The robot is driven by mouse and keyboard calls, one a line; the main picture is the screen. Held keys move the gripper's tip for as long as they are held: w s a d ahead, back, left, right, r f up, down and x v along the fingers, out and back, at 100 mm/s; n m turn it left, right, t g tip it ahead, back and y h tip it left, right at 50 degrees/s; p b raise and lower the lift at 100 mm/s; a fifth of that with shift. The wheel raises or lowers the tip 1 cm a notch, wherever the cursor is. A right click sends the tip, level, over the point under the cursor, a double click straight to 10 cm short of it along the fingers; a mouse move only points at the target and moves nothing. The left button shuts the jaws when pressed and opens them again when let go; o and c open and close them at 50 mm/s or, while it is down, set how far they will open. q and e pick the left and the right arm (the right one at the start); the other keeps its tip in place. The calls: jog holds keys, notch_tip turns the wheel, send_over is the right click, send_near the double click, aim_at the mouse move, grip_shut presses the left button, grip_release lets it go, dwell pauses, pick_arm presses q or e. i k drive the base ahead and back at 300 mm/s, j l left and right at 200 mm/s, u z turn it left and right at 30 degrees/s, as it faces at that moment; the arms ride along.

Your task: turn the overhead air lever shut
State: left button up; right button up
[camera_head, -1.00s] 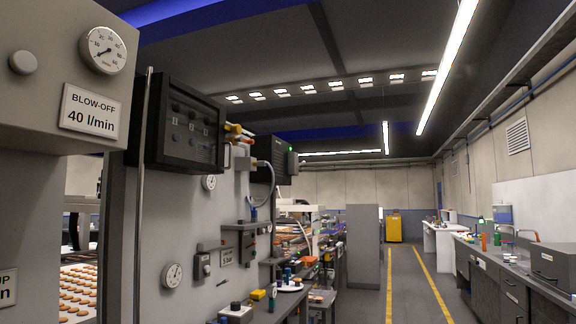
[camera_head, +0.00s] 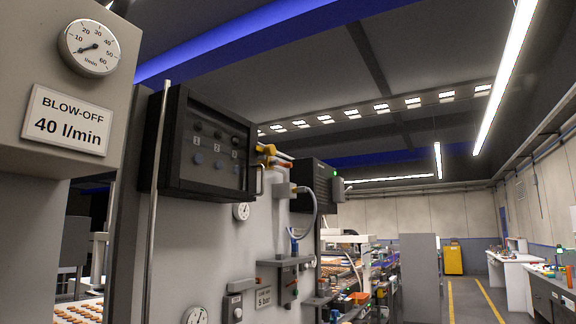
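A yellow fitting (camera_head: 265,149) sits high at the right edge of a black box with numbered buttons, with an orange-red part beside it. It may be the air lever, but it is too small for me to tell its handle position. A thin bent metal piece (camera_head: 259,181) hangs just below it. Neither of my grippers shows in the head view, and nothing touches the fitting.
The black button box (camera_head: 203,145) juts from the grey panel, with a vertical metal rod (camera_head: 157,200) at left. A gauge (camera_head: 90,47) and a "BLOW-OFF 40 l/min" sign (camera_head: 67,119) are on the nearer housing. A floor aisle runs to a yellow cabinet (camera_head: 453,260).

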aim_at(275, 162)
jog(key=i+l+u, duration=0.4)
jog(key=i+l, duration=0.8)
